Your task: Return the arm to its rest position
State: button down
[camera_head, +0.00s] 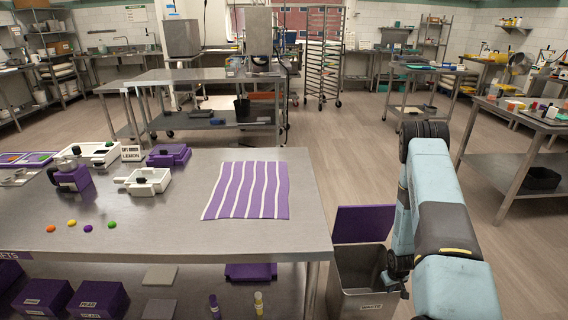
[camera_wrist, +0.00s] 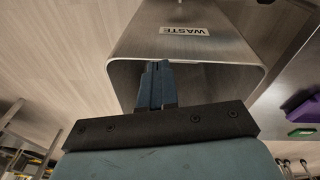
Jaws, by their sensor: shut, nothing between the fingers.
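My gripper (camera_wrist: 155,85) shows in the wrist view with its two blue-grey fingers together and nothing between them. The fingers are in front of the open mouth of the metal waste bin (camera_wrist: 250,45), which carries a "WASTE" label. I cannot tell whether the fingertips are inside the bin. In the head view my light-blue arm reaches up and bends down at the right, and the waste bin (camera_head: 358,270) stands beside its lower part.
A steel table (camera_head: 150,225) at the left holds a purple-and-white striped mat (camera_head: 247,190), white and purple molds and several coloured gummies. A purple panel (camera_head: 362,223) stands behind the bin. Another steel table (camera_head: 525,125) is at the right. Open floor lies beyond the arm.

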jog(key=w+a+r, duration=0.1)
jog(key=w+r, duration=0.3)
jog(key=r, duration=0.7)
jog(key=w+a+r, duration=0.1)
jog(key=w+r, duration=0.2)
jog(key=r, duration=0.9)
jog(key=s+a+r+m+t, duration=0.1)
jog(key=a+r, duration=0.2)
jog(key=r, duration=0.8)
jog(key=s+a+r+m+t, duration=0.1)
jog(key=s+a+r, duration=0.1)
jog(key=r, duration=0.9)
jog(key=s+a+r, duration=0.4)
jog(key=s+r, duration=0.3)
jog(key=r, duration=0.2)
jog(key=s+a+r, duration=0.3)
jog(key=s+r, duration=0.3)
jog(key=r, duration=0.3)
jog(key=s+a+r+t, duration=0.1)
jog(key=s+a+r, duration=0.1)
jog(key=s, duration=0.7)
jog(key=s+a+r, duration=0.3)
jog(key=s+r, duration=0.2)
jog(key=s, duration=0.3)
jog(key=shift+s+t+y, duration=0.35)
jog(key=shift+t+y, duration=0.05)
